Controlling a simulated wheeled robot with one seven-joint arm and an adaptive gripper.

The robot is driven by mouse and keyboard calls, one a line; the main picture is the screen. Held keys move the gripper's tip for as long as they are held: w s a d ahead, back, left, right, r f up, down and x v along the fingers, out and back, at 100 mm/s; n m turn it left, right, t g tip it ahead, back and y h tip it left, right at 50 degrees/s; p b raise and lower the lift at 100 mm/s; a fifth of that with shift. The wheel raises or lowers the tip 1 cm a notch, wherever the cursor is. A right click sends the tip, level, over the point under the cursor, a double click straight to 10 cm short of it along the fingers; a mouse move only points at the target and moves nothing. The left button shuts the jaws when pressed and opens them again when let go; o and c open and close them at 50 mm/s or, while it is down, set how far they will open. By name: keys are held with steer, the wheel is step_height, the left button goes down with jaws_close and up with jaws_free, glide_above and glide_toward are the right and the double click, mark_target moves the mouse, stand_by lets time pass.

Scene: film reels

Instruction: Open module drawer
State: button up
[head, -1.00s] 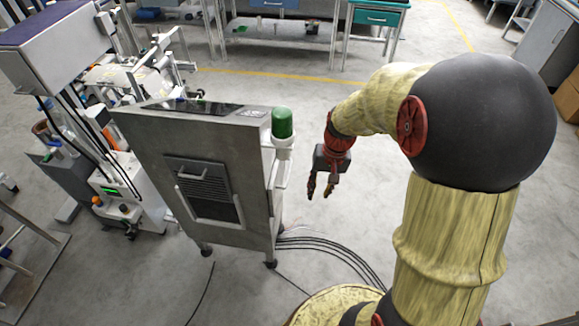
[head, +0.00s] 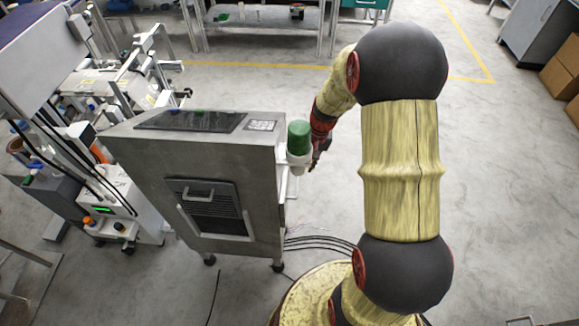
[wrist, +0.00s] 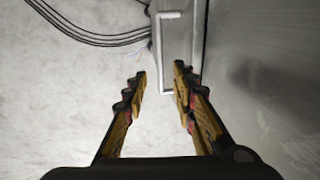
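A grey metal cabinet module (head: 140,165) stands on wheels left of my arm. Its front has a dark slatted panel (head: 215,208) with a white bar handle, seated in the front face. A white U-shaped handle (wrist: 159,55) stands out from the cabinet's side wall in the wrist view. My gripper (wrist: 160,82) is open and empty. Its fingers lie either side of the handle's bar in the picture; I see no contact, and the depth gap is hard to judge. In the head view my gripper (head: 317,157) is small and partly hidden by the green-topped post.
A green lamp (head: 299,138) on a white post sticks out at the cabinet's right corner. Black cables (head: 318,242) run over the floor from the cabinet. Lab equipment (head: 105,200) crowds the left. Boxes (head: 560,72) stand far right; the floor before them is clear.

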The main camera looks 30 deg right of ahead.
mark_target(298, 179)
steer(key=f+b, duration=0.1)
steer(key=f, duration=0.4)
steer(key=w+a+f+b, duration=0.1)
steer(key=f, duration=0.1)
steer(key=shift+a+f+b, duration=0.1)
steer(key=shift+f+b, duration=0.05)
steer(key=shift+b, duration=0.2)
steer(key=c, duration=0.3)
jaws_close()
stand_by(0.4)
